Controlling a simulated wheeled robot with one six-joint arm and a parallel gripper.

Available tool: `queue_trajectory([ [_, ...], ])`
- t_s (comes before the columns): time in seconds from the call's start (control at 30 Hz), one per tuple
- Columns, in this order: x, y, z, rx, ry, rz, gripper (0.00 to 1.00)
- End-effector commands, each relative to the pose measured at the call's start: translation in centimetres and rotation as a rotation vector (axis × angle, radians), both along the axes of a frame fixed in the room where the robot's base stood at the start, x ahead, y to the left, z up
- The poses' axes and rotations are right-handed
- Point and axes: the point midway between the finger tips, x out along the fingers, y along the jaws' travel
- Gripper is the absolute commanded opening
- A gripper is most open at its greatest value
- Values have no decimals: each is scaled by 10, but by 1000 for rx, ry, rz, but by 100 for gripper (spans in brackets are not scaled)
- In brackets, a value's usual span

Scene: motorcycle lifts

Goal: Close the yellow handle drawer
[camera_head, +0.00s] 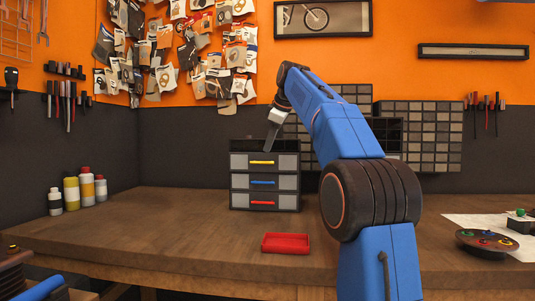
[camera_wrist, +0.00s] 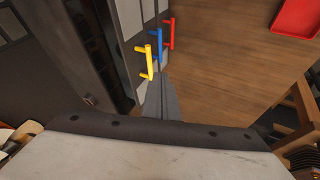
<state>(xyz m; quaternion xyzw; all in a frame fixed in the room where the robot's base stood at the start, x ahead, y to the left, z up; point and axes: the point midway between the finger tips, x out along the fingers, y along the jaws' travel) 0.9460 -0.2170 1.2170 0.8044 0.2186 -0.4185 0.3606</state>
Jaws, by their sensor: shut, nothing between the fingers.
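A small dark drawer cabinet (camera_head: 233,183) with grey drawer fronts stands on the workbench in the head view. The yellow handle drawer (camera_head: 285,162) is on top, above the blue-handled and red-handled ones. Its yellow handle (camera_head: 262,162) also shows in the wrist view (camera_wrist: 149,62). I cannot tell how far the drawer is pulled out. My gripper (camera_head: 271,140) is shut and empty, pointing down at the top of the cabinet, above the yellow handle. In the wrist view its grey fingers (camera_wrist: 164,97) appear just beside the yellow handle; contact is not clear.
A red tray (camera_head: 286,243) lies on the bench in front of the cabinet. Several bottles (camera_head: 86,187) stand at the left. Dark parts bins (camera_head: 425,130) are behind my arm at the right. A palette-like disc (camera_head: 485,241) lies at the right.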

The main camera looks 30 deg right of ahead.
Motion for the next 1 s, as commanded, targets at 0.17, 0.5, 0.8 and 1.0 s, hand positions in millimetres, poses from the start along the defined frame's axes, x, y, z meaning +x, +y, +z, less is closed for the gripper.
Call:
queue_trajectory([
  [0.17,-17,-2,26,-1,-3,0,0],
  [0.5,-33,-2,46,1,-6,-1,0],
  [0.8,-49,12,26,24,-68,-18,0],
  [1.0,-58,17,12,33,-101,-31,0],
])
